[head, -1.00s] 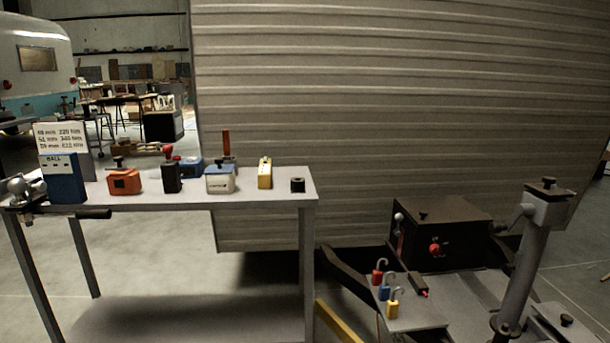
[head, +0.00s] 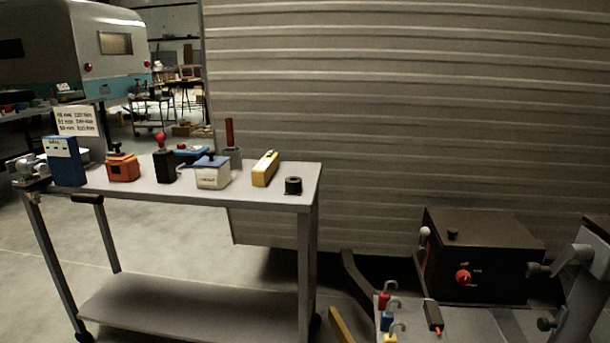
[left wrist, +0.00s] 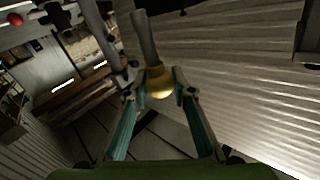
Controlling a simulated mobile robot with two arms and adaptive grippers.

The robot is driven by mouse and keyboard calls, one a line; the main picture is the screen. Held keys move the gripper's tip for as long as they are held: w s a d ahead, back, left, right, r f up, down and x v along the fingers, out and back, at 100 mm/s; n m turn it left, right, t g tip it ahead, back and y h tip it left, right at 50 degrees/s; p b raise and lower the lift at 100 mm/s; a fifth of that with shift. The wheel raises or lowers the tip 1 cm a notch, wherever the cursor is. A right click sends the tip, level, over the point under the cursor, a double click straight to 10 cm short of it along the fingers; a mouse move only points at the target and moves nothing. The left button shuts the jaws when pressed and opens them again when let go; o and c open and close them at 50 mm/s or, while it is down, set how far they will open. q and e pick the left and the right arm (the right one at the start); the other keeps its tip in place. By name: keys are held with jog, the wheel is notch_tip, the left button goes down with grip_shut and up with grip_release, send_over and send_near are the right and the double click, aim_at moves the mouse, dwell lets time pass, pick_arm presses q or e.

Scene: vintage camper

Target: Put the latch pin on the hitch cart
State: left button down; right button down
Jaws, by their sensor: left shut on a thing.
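The hitch cart (head: 304,174) is a grey two-shelf cart at the left of the head view. Its top carries several small items along the back and middle, and its lower shelf (head: 190,302) looks empty. My left gripper (left wrist: 160,84) shows only in the left wrist view, with its teal fingers shut on a grey rod with a brass-coloured end (left wrist: 159,88).
On the cart stand a blue box (head: 66,164), an orange box (head: 123,168), a white box (head: 213,174), a yellow block (head: 265,168) and a black ring (head: 293,186). The front of the top has bare room. A black box (head: 482,255) and small padlocks (head: 386,320) are at right.

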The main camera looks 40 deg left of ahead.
pick_arm(q)
jog(key=shift+s+d+f+m+g+h, duration=0.1)
jog(key=shift+s+f+m+g+h, duration=0.15)
jog(key=shift+m+h, duration=0.3)
jog(key=shift+s+d+f+m+g+h, duration=0.15)
jog(key=shift+f+m+h, duration=0.2)
jog(key=shift+h, duration=0.4)
